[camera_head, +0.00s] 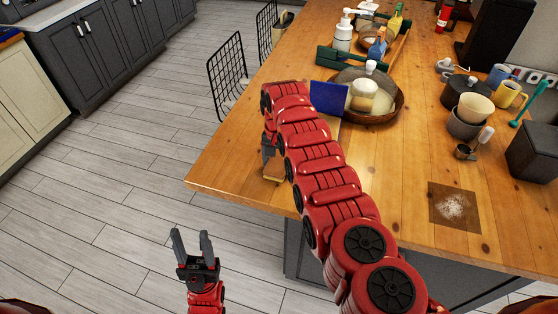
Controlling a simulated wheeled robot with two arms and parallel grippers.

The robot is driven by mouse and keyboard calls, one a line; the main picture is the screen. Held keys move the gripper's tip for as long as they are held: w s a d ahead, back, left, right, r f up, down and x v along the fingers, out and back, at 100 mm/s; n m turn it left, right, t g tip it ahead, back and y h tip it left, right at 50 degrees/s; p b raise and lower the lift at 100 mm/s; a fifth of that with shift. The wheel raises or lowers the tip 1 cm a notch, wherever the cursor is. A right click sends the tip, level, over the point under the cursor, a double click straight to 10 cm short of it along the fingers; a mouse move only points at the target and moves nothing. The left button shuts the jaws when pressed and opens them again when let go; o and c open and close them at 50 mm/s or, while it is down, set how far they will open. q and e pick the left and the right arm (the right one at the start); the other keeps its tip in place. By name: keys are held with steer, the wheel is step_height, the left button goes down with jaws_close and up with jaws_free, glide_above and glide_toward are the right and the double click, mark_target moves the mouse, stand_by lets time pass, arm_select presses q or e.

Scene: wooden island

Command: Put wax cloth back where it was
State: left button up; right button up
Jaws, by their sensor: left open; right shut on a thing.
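My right arm reaches across the wooden island (400,160) to its left edge. There it bends down to my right gripper (270,152), partly hidden by the arm. It is shut on a small tan piece (273,171) at the island's edge; I cannot tell for certain whether this is the wax cloth. My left gripper (191,240) is open and empty, low over the floor, left of the island and apart from it. A brown square sheet (440,206) with white powder lies flat on the island at the right.
A blue panel (328,97) stands beside my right arm, by a round wooden tray (389,112) with a glass dome. Bowls (474,107), a yellow mug (510,95) and a small dark cup (465,152) stand at right. Wire chairs (227,74) stand at the left side.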

mark_target(277, 162)
steer(key=shift+a+f, duration=0.1)
steer(key=shift+a, duration=0.1)
steer(key=o, duration=1)
steer(key=shift+s, duration=0.2)
steer(key=shift+w+r, duration=0.1)
steer(key=shift+r, duration=0.1)
steer(key=shift+r, duration=0.5)
steer(key=shift+r+b, duration=1.25)
steer(key=shift+r, duration=4.25)
